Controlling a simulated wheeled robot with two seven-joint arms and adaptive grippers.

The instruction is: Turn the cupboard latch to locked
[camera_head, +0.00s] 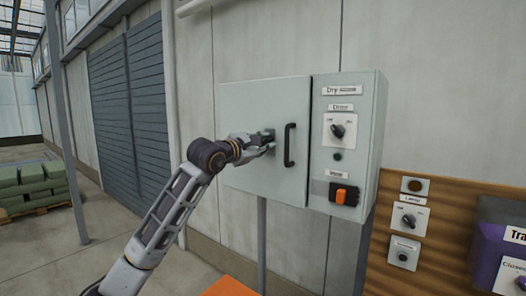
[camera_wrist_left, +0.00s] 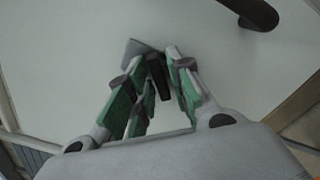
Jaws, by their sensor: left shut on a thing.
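The grey cupboard (camera_head: 290,170) hangs on the wall with its door closed. Its dark latch (camera_wrist_left: 157,72) sits on the door on a small grey plate (camera_wrist_left: 136,46), between my left gripper's fingers in the left wrist view. My left gripper (camera_head: 264,143) reaches the door just left of the black door handle (camera_head: 289,145) and is shut on the latch. The fingers hide much of the latch in the head view, and I cannot tell its exact turn. My right gripper is out of view.
Right of the door is a panel labelled "Dry-store" with a black rotary knob (camera_head: 337,131) and an orange switch (camera_head: 346,195). A wooden board (camera_head: 380,240) carries more controls. Green sacks (camera_head: 32,180) are stacked far left. An orange surface (camera_head: 230,287) lies below.

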